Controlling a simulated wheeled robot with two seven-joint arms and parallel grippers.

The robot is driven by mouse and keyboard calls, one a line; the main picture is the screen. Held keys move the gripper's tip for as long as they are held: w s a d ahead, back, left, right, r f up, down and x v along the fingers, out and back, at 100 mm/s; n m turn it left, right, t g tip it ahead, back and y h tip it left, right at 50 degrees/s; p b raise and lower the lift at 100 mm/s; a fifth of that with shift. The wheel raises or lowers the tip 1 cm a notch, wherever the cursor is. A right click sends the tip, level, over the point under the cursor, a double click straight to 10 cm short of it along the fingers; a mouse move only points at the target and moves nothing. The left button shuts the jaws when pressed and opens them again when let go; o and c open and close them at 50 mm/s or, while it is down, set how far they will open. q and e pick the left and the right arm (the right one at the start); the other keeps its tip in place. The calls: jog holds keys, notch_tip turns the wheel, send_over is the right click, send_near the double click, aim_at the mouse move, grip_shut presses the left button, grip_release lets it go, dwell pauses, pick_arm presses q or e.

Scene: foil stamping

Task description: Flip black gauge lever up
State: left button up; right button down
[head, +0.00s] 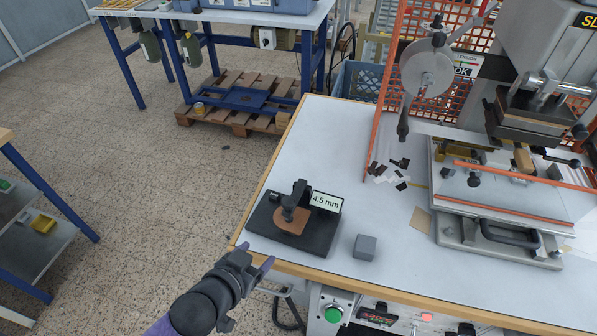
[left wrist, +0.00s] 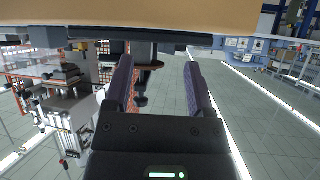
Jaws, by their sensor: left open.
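The black gauge (head: 323,233) stands at the table's near left corner, with a "4.5 mm" display (head: 325,202) on its right. A brown piece (head: 291,221) lies on its base under the black upright head (head: 291,201). I cannot clearly single out the lever on that head. My left gripper (head: 254,257) is open and empty, just off the near table edge, in front of and below the gauge, apart from it. In the left wrist view its two purple-grey fingers (left wrist: 159,65) stand apart with nothing held between them. My right gripper is not in view.
A small grey block (head: 365,247) sits right of the gauge. Dark and white chips (head: 385,173) lie farther back. The stamping press (head: 500,200) fills the right side. The wooden table edge (head: 330,279) lies beside my gripper; open floor is on the left.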

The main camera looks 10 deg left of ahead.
aim_at(295, 204)
pick_arm(q)
notch_tip(295, 204, up, 7)
jog(key=w+m+t+h, duration=0.2)
jog(key=m+t+h, duration=0.15)
jog(key=h, duration=0.25)
jog(key=shift+n, duration=0.25)
jog(key=x, duration=1)
jog(key=shift+s+d+r, duration=0.1)
jog(key=shift+d+r, duration=0.1)
jog(key=shift+r, duration=0.1)
grip_shut()
